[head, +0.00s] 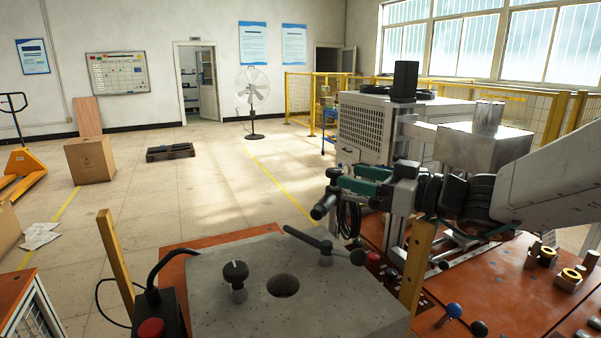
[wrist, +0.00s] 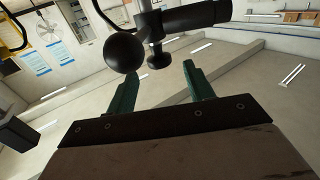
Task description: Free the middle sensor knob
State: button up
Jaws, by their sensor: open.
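My gripper (head: 352,180) reaches in from the right at mid-height, with green fingers pointing left. In the wrist view its two fingers (wrist: 160,72) stand apart with nothing between them. Just past the fingertips there is a small black knob (wrist: 158,59), beside a larger black ball (wrist: 125,52) and a thick black bar (wrist: 197,17). In the head view, a black cylindrical end (head: 323,206) shows close to the fingers. I cannot tell for certain which of these is the middle sensor knob, or whether the fingers touch any.
A grey block (head: 220,315) in front carries a black dial (head: 236,273), a round hole and a black ball-ended lever (head: 325,246). An orange bench (head: 520,295) with brass fittings lies right.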

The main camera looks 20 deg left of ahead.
aim_at(328, 170)
jog(key=w+a, duration=0.1)
jog(key=a, duration=0.6)
jog(key=shift+w, duration=0.15)
jog(key=shift+a, duration=0.1)
jog(key=c, duration=0.9)
jog(key=shift+d, duration=0.2)
jog(key=shift+a, duration=0.15)
